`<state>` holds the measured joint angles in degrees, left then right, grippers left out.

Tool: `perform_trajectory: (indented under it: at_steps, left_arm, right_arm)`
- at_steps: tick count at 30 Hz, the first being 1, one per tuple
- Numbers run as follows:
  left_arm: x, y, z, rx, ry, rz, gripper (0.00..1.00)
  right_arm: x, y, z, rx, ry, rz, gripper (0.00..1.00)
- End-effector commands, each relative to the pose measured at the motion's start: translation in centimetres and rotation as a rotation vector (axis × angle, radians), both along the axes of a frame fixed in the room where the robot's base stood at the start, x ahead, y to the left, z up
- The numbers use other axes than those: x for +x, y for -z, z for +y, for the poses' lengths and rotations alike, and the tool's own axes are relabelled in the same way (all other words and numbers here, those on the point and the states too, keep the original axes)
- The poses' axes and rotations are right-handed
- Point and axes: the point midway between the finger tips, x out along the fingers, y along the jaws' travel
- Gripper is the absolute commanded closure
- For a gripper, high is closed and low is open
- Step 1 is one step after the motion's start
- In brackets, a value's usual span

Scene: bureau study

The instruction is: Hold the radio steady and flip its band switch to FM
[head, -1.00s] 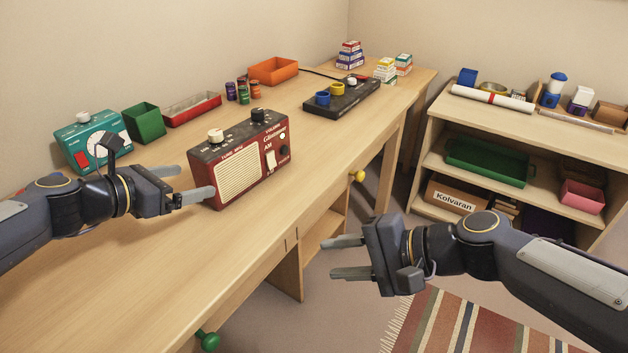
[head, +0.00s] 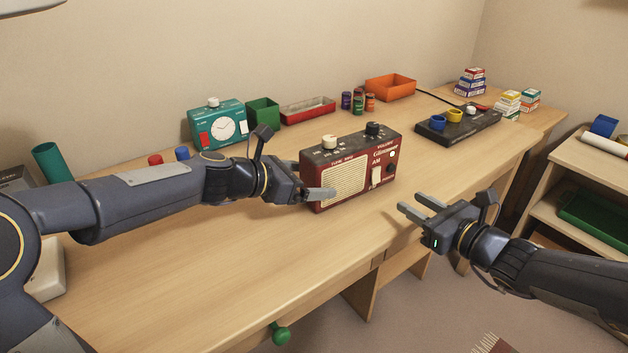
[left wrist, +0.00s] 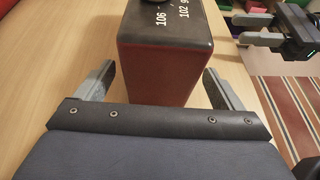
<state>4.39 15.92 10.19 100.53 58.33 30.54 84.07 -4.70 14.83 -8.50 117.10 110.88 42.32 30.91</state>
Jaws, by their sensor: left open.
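The red radio (head: 346,184) stands upright on the desk, with a black top, a cream speaker grille, a white knob and a black knob. Its pale band switch (head: 376,175) is on the front right, below the letters AM. My left gripper (head: 312,187) is open at the radio's left end. In the left wrist view the radio's red end (left wrist: 158,72) lies between the two spread fingers (left wrist: 158,88), with a gap on each side. My right gripper (head: 420,207) is open and empty, in front of the radio and to its right, apart from it.
A black panel with cups (head: 458,125) lies right of the radio. The desk in front of the radio is clear.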

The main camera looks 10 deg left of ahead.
Motion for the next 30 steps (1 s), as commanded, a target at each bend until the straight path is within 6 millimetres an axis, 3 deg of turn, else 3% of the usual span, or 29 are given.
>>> perform_trajectory:
  at_steps: [6, 18, 30]
  left_arm:
    - [1.6, 1.1, -1.9, -0.001, 0.001, 0.001, 0.11]
    - [2.1, 1.3, -2.4, -0.001, -0.001, -0.001, 0.12]
    - [2.1, 1.3, -2.3, 0.000, -0.001, 0.000, 0.65]
  right_arm:
    - [0.0, 0.0, 0.0, -0.001, -0.001, -0.001, 0.64]
    - [-0.1, 0.0, 0.0, -0.001, -0.001, -0.001, 0.64]
    - [0.0, 0.0, 0.0, -0.002, -0.001, -0.002, 0.64]
